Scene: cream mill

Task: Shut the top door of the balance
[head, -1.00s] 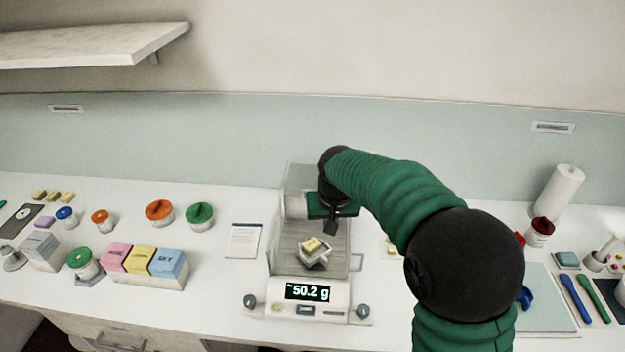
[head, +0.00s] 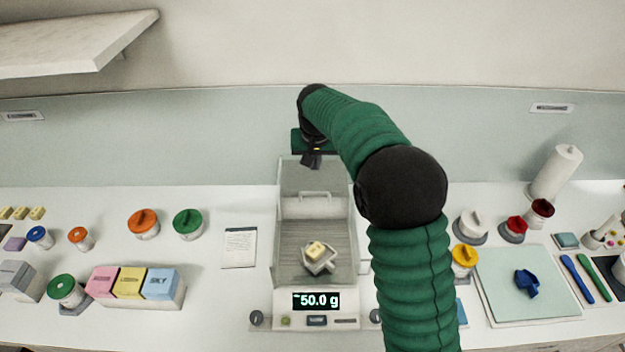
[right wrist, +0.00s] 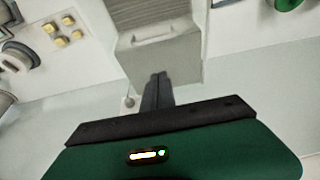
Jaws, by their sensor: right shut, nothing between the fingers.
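The balance (head: 316,308) stands mid-counter with a lit display of 50.0 g. Its clear-walled chamber holds a small dish (head: 320,267) with a yellowish block (head: 316,250). The top door (head: 300,207), a pale panel with a bar handle, lies toward the back; the front part above the dish looks open. The door also shows in the right wrist view (right wrist: 160,58). My right gripper (head: 311,163) is shut and empty, by the balance's rear edge, beyond the handle. Its fingers (right wrist: 158,78) point at the door's far end; contact cannot be told. My left gripper is out of view.
A paper card (head: 239,247) and lidded jars stand left of the balance, with pink, yellow and blue boxes (head: 130,284). To the right are more jars (head: 472,225), a pale mat (head: 500,270) and a paper roll (head: 556,172). The wall rises behind the counter.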

